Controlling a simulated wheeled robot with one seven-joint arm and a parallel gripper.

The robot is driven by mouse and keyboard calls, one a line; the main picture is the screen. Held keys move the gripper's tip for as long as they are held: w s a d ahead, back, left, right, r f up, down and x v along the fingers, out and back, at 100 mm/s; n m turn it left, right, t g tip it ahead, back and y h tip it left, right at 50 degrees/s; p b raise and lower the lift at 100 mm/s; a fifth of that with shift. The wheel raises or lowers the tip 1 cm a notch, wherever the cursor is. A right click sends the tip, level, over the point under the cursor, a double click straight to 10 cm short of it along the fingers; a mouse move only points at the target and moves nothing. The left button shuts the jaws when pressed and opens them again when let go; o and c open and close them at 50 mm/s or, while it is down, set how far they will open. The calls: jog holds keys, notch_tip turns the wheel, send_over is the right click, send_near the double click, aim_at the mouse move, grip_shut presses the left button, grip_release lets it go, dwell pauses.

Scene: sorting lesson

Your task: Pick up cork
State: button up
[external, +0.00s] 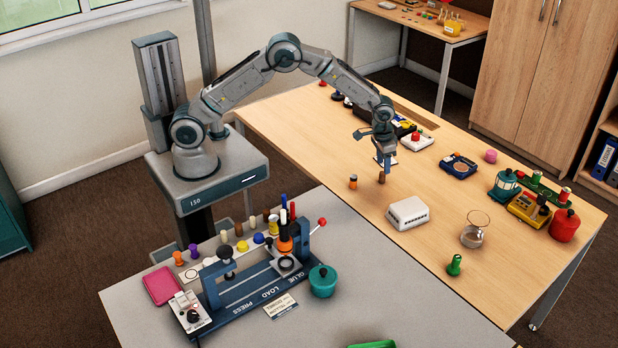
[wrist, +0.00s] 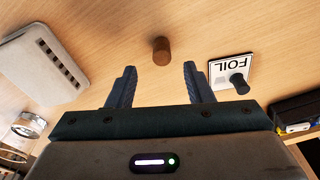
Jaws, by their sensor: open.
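The cork, a small brown cylinder, stands on the wooden table just below my gripper in the external view (external: 381,178). In the wrist view the cork (wrist: 161,52) lies straight ahead of the gap between my fingers, a little beyond the fingertips. My gripper (wrist: 160,72) is open and empty, its two blue-grey fingers spread wider than the cork. In the external view my gripper (external: 384,166) points down over the cork. I cannot tell the exact gap above it.
A white vented box (external: 407,213) is nearby; it also shows in the wrist view (wrist: 42,65). A FOIL card (wrist: 232,72) with a dark knob lies right of the fingers. A small orange-and-dark piece (external: 353,182) stands left of the cork.

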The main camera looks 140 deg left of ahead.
aim_at(383, 174)
jog(key=shift+a+f+p, duration=0.15)
jog(key=shift+f+p, duration=0.15)
jog(key=shift+f, duration=1.15)
jog(key=shift+a+f+p, duration=0.15)
jog(key=shift+f+p, duration=0.15)
jog(key=shift+f, duration=1.1)
grip_shut()
